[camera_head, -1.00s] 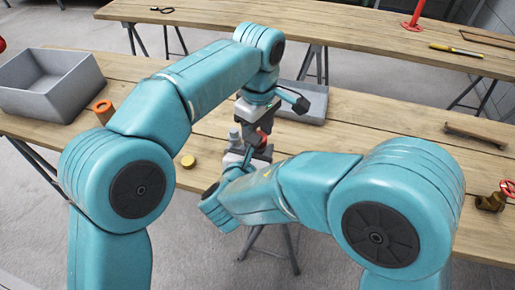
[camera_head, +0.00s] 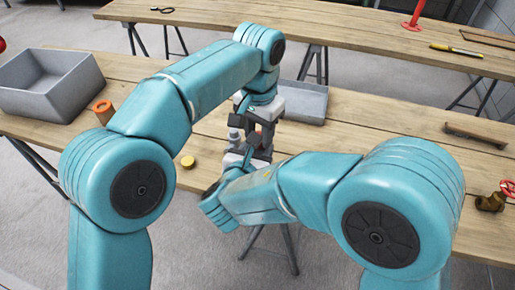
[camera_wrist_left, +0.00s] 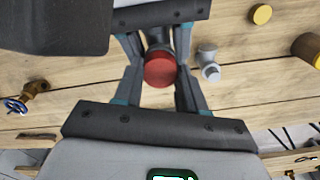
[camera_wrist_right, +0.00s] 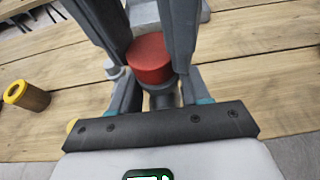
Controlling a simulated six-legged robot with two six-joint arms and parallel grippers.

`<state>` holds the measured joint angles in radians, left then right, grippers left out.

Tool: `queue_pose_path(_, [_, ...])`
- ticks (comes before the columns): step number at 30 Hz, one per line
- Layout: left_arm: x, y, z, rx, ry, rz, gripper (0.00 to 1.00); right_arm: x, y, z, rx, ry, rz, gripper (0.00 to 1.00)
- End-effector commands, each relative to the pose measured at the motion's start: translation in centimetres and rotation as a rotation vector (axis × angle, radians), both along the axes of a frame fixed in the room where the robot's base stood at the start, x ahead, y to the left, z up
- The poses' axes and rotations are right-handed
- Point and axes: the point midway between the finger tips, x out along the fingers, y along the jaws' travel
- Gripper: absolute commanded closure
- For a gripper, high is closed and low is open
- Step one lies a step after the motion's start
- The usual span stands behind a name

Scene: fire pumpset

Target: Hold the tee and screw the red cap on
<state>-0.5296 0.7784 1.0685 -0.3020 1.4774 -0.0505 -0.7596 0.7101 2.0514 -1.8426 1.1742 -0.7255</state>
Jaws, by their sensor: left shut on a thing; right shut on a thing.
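The red cap (camera_wrist_left: 160,69) sits between the fingers of my left gripper (camera_wrist_left: 160,88), which is shut on it from above. In the right wrist view the red cap (camera_wrist_right: 150,58) stands on top of the grey tee (camera_wrist_right: 162,98), touching or nearly touching it. My right gripper (camera_wrist_right: 160,92) is shut on the tee just below the cap. The tee's lower part is hidden by the fingers. In the head view both grippers meet over the near table's front, and the arms hide most of the cap and tee. How far the cap is threaded I cannot tell.
A grey fitting (camera_wrist_left: 207,66) stands close beside the grippers. A yellow cap (camera_head: 188,162) and an orange cylinder (camera_head: 103,111) are to the left. A brass valve (camera_head: 490,202) is at right.

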Motion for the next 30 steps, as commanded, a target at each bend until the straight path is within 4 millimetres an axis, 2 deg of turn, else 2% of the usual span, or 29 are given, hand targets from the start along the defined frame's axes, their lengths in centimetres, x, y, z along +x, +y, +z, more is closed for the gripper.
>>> queue_pose_path(3, [0.0,0.0,0.0,0.0,-0.003,-0.254,0.96,0.0,0.0,0.1,0.001,-0.002,0.001,1.0])
queue_pose_path(5, [0.0,0.0,0.0,0.001,-0.003,-0.352,0.96,0.0,0.0,0.1,0.001,-0.002,0.001,1.0])
queue_pose_path(9, [0.0,0.0,0.0,0.001,-0.003,-0.351,0.96,0.0,0.0,0.1,0.001,-0.002,0.001,1.0])
queue_pose_path(10, [0.0,0.0,0.0,0.001,-0.003,-0.351,0.56,0.0,0.0,0.1,0.001,-0.002,0.001,1.0])
queue_pose_path(12, [0.0,0.0,0.0,0.001,-0.003,-0.35,0.34,0.0,0.0,0.1,0.001,-0.002,0.001,1.0])
queue_pose_path(20, [0.0,0.0,0.1,0.001,-0.001,-0.349,0.34,0.0,0.0,0.2,0.0,-0.003,0.001,1.0])
queue_pose_path(30, [0.0,0.0,4.1,0.001,-0.001,-0.349,0.34,0.0,0.0,0.1,0.0,-0.003,0.0,1.0])
